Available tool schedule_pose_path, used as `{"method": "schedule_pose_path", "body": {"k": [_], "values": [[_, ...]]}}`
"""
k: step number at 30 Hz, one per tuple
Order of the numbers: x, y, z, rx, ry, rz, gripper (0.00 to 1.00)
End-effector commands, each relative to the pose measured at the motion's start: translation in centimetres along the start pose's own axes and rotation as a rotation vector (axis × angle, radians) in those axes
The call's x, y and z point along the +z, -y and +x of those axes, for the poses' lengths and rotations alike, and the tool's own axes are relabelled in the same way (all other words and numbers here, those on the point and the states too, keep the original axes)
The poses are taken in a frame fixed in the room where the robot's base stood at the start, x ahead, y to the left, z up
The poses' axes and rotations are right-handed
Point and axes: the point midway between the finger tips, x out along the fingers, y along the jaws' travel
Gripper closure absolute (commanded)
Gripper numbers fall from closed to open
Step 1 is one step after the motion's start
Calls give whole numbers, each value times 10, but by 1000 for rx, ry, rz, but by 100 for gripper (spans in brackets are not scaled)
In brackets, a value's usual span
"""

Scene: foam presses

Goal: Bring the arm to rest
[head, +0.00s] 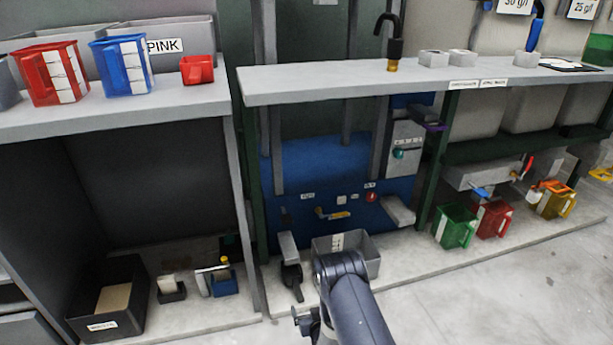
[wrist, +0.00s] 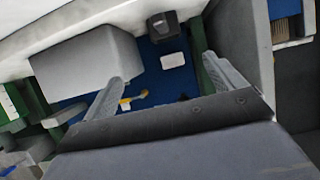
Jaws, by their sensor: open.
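My arm (head: 355,305) reaches up from the bottom edge of the head view, its dark joint in front of a grey open bin (head: 364,245). My gripper does not show clearly in the head view. In the wrist view my gripper (wrist: 163,68) has its two grey fingers spread wide apart, with nothing between them. Beyond the fingers are a blue panel (wrist: 145,55), a yellow handle (wrist: 133,99) and a grey block (wrist: 88,62). I cannot tell how far these are from the fingertips.
A grey worktop (head: 420,81) spans above the blue machine panel (head: 335,165). A second bench (head: 120,112) stands left. Green (head: 455,227), red (head: 494,219) and yellow (head: 555,200) jugs stand low at right. Bare floor (head: 520,290) lies at front right.

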Motion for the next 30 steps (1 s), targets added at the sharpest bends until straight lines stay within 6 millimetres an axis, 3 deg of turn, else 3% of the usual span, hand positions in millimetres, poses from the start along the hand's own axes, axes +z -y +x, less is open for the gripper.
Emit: {"method": "schedule_pose_path", "body": {"k": [3, 18, 24, 30], "values": [[-25, -5, -8, 9, -1, 3, 10], [-112, -26, -45, 47, -1, 18, 10], [-133, -32, -56, 57, 0, 23, 10], [-140, -34, -60, 60, 1, 24, 10]]}}
